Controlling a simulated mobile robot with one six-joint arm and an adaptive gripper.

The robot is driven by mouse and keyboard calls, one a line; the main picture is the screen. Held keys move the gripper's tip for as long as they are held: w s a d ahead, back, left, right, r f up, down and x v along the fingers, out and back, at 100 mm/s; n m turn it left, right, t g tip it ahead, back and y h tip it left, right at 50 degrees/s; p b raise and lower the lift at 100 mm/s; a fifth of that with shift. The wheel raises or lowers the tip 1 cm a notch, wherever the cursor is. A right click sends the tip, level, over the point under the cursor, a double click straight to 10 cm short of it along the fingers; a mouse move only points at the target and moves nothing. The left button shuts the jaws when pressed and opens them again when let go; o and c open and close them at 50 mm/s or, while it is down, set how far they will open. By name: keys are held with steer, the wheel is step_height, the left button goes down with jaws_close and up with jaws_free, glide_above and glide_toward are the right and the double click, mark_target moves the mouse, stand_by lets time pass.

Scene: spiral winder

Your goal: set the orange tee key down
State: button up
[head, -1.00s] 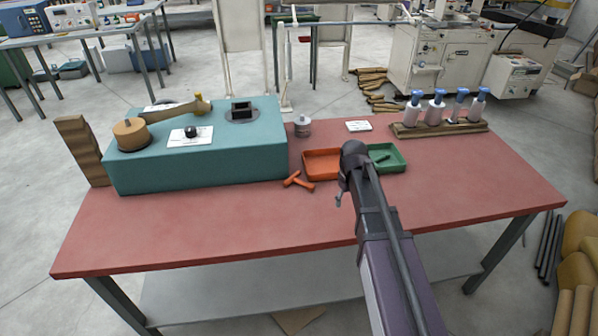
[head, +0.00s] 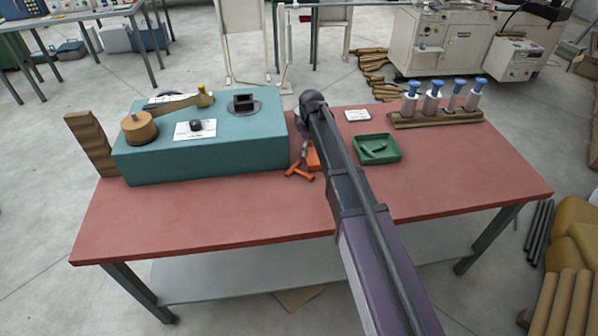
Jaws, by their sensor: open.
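The orange tee key (head: 299,171) lies on the red tabletop, just right of the front right corner of the teal box (head: 205,161). My gripper (head: 302,152) hangs just behind the key in the picture, near the orange tray. It is open, and most of it is hidden by my arm. The key is apart from the fingers as far as I can see.
The orange tray (head: 313,160) is mostly hidden behind my arm. A green tray (head: 361,155) holding a dark green piece stands to the right. White bottles with blue caps (head: 434,97) stand in a wooden rack (head: 450,118). The front of the red table (head: 240,212) is clear.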

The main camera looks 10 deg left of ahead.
steer(key=shift+f, duration=0.15)
steer(key=b, duration=0.9)
glide_above(311, 176)
steer(key=f, duration=0.8)
steer(key=shift+s+a+f, duration=0.2)
steer(key=shift+a, duration=0.1)
steer(key=shift+f, duration=0.15)
steer(key=f+b, duration=0.3)
steer(key=shift+w+d, duration=0.2)
steer(key=shift+d, duration=0.05)
steer(key=shift+f+b, duration=0.9)
steer(key=shift+f, duration=0.05)
jaws_close()
